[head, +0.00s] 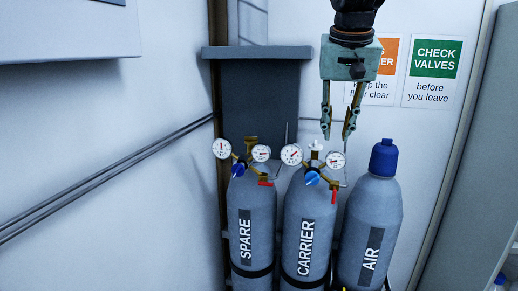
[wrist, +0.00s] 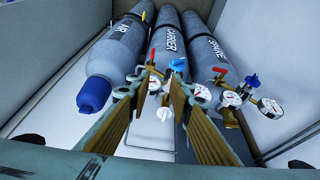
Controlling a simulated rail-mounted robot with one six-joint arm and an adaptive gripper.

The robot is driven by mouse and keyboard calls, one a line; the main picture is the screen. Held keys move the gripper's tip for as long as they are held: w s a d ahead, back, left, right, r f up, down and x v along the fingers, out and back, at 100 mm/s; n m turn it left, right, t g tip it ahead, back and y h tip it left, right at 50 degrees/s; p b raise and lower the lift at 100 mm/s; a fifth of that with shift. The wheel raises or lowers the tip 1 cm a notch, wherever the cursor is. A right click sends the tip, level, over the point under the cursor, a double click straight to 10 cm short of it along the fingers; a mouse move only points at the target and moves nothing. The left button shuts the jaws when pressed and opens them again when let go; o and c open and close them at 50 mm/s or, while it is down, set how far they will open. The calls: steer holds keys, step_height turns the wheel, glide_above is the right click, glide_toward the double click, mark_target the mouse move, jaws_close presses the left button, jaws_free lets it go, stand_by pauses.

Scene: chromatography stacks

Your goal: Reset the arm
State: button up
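My gripper (head: 338,128) hangs down on the arm above the carrier cylinder's regulator, its two fingers apart with nothing seen between them. In the wrist view the fingers (wrist: 163,82) are also apart, with the regulator below them. The grey CARRIER cylinder (head: 291,212) stands in the middle. I cannot tell whether a fingertip touches the regulator.
The SPARE cylinder (head: 262,205), with its own gauges, stands left. The AIR cylinder (head: 392,205), with a blue cap (head: 383,157), stands right. A dark column (head: 258,100) stands behind. Signs (head: 434,72) hang on the back wall. Pipes (head: 110,175) run along the left wall.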

steer(key=s+f+b, duration=0.3)
steer(key=s+f, duration=0.4)
steer(key=s, duration=0.7)
steer(key=s+f+n+b, duration=0.1)
steer(key=s+f+b, duration=0.2)
steer(key=s+f, duration=0.4)
steer(key=s+f+n+b, duration=0.1)
steer(key=s+f+b, duration=0.2)
steer(key=s, duration=1.8)
step_height(320, 180, down, 5)
steer(key=shift+s+d+r+y, duration=0.1)
steer(key=shift+s+d+y, duration=0.1)
steer(key=shift+y, duration=0.2)
